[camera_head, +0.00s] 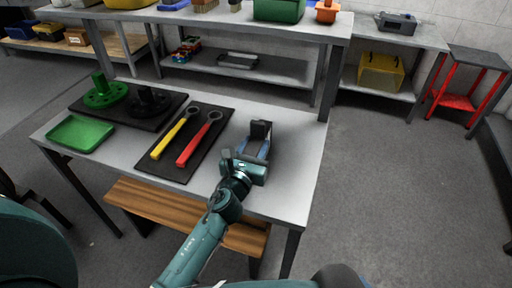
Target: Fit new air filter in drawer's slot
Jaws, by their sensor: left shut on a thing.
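My left gripper (243,168) is over the right part of the grey table (285,190). It is shut on a small blue and black object (258,143), which has a dark block at its far end. The fingers and arm partly hide this object, and I cannot tell whether it touches the table. I cannot tell whether it is the air filter. No drawer with a slot can be made out. My right gripper is not in view.
A black mat (212,155) holds a yellow wrench (174,137) and a red wrench (199,139). A green tray (80,133) and a dark board (172,107) with a green hub (103,93) lie left. A wooden bench (160,207) stands below. Shelves stand behind.

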